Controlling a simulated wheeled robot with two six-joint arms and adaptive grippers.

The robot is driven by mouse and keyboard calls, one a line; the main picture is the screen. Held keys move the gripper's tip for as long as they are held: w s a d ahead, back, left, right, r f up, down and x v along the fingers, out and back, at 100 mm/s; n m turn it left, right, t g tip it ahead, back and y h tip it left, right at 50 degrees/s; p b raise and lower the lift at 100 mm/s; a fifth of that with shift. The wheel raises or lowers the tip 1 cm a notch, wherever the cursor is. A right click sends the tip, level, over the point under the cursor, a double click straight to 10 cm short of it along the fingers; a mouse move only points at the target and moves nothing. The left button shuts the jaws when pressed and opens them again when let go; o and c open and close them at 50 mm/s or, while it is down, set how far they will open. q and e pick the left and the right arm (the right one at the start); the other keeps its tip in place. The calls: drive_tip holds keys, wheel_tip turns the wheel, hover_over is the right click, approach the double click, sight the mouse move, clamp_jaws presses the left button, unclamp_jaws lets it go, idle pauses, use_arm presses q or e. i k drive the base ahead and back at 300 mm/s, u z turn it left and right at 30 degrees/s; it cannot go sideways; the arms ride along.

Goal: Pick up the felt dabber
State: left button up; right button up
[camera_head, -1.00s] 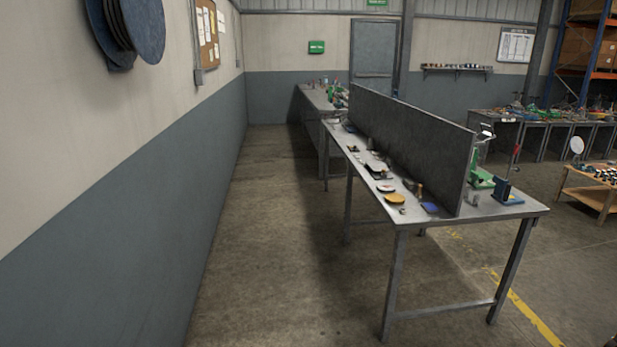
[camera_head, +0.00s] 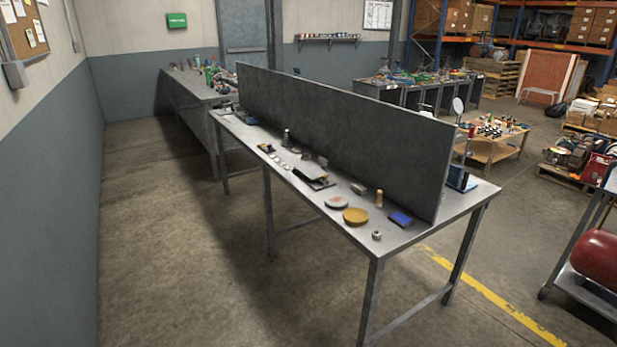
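I cannot tell for certain which object is the felt dabber. A small tan upright piece with a narrower top (camera_head: 379,198) stands on the near metal table (camera_head: 385,242), close to the grey divider panel, and could be it. Around it are a yellow round disc (camera_head: 355,216), a pale round disc (camera_head: 337,202), a blue block (camera_head: 400,218) and a small grey metal piece (camera_head: 376,235). Farther along the table is a dark upright piece (camera_head: 286,137). Neither of my grippers is in view.
The grey divider panel (camera_head: 330,130) runs along the table. Open concrete floor (camera_head: 170,240) lies between the table and the left wall. A cart with a red tank (camera_head: 597,258) stands at the right. A wooden table (camera_head: 490,150) stands behind.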

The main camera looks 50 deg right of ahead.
sight(378, 203)
drive_tip(key=z, duration=0.15)
drive_tip(key=i, duration=1.3)
drive_tip(key=z, duration=0.8)
drive_tip(key=i, duration=0.85)
drive_tip(key=z, duration=0.8)
